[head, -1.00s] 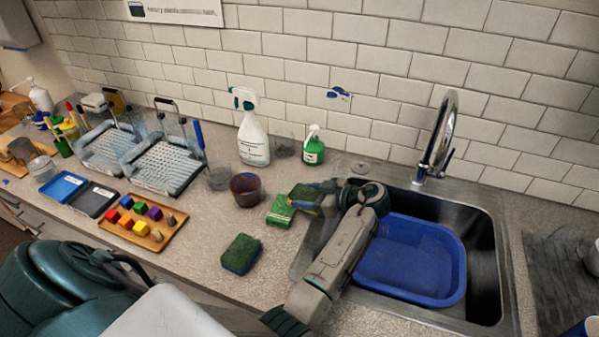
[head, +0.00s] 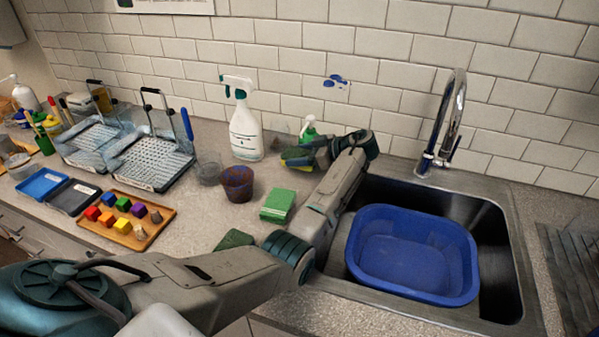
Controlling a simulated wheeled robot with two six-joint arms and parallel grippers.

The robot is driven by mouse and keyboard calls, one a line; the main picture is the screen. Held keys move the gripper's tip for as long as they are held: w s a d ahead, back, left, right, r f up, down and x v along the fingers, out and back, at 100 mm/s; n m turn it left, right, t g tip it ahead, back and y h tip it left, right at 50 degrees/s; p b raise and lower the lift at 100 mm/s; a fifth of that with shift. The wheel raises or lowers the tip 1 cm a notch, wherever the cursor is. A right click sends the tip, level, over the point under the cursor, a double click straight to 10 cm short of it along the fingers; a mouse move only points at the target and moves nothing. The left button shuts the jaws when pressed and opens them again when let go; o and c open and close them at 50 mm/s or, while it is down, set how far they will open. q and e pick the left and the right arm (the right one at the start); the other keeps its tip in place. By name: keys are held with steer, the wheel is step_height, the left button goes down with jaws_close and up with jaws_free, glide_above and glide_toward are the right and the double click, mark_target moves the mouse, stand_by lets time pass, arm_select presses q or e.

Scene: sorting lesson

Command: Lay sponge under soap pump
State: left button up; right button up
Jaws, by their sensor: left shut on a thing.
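My left gripper (head: 318,152) reaches past the sink's left side toward the wall. It is shut on a yellow and dark green sponge (head: 296,158), held in front of the soap pump. The soap pump (head: 309,131) is a small green bottle near the wall; its top shows, and its lower part is hidden behind the gripper and sponge. I cannot tell whether the sponge touches it. A bright green sponge (head: 278,205) lies on the counter nearer me. Another dark green sponge (head: 234,239) is partly hidden by my left arm. My right gripper is out of view.
A white spray bottle (head: 245,130) and a dark red cup (head: 237,184) stand left of the soap pump. The sink (head: 492,215) with a blue basin (head: 470,262) is at right. A tray of coloured blocks (head: 150,232) and wire racks (head: 150,160) are left.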

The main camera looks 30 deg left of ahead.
arm_select(q)
step_height(320, 180, down, 4)
steer(key=shift+a+r+b, duration=0.1)
steer(key=shift+r+b, duration=0.15)
steer(key=shift+b, duration=0.35)
steer(key=shift+f, duration=0.15)
steer(key=o, duration=0.9)
steer(key=shift+o, duration=0.2)
